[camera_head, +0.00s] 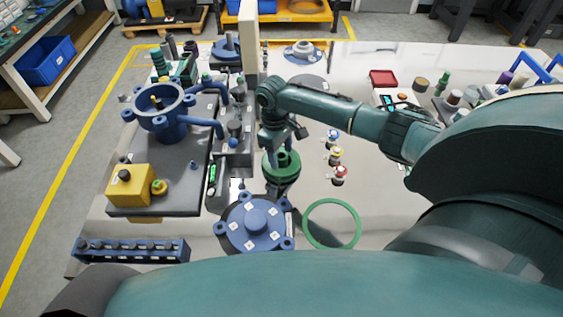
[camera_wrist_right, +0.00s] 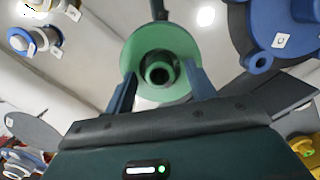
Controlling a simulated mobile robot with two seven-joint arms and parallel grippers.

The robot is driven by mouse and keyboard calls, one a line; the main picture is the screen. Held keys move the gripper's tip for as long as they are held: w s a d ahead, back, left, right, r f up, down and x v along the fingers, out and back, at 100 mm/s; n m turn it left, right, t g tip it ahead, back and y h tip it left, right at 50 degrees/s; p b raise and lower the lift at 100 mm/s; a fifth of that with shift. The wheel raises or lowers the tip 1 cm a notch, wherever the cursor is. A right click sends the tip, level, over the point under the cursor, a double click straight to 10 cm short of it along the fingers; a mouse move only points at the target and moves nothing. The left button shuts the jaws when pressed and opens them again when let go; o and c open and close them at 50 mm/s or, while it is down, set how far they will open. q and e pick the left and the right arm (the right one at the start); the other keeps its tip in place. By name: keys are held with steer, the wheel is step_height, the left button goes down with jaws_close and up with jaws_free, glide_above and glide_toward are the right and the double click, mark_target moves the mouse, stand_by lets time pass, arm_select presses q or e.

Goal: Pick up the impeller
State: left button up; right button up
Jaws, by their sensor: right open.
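The impeller (camera_head: 281,168) looks like a green round part with a central hub. It sits upright on a dark stand near the middle of the table in the head view. In the right wrist view the impeller (camera_wrist_right: 145,48) shows as a green disc with a dark hole in its hub. My right gripper (camera_head: 285,151) is right above it, pointing down. In the wrist view the open fingers of my right gripper (camera_wrist_right: 160,72) lie on either side of the hub. I cannot tell whether they touch it. My left gripper is not in view.
A blue flanged cover (camera_head: 256,219) and a green ring (camera_head: 331,202) lie nearer on the table. A blue pump housing (camera_head: 160,118) and a yellow box (camera_head: 129,187) stand on a dark plate at left. Small valves (camera_head: 336,156) stand to the right. A tall pale post (camera_head: 250,45) rises behind.

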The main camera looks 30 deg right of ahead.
steer(key=shift+c, duration=0.5)
jaws_close()
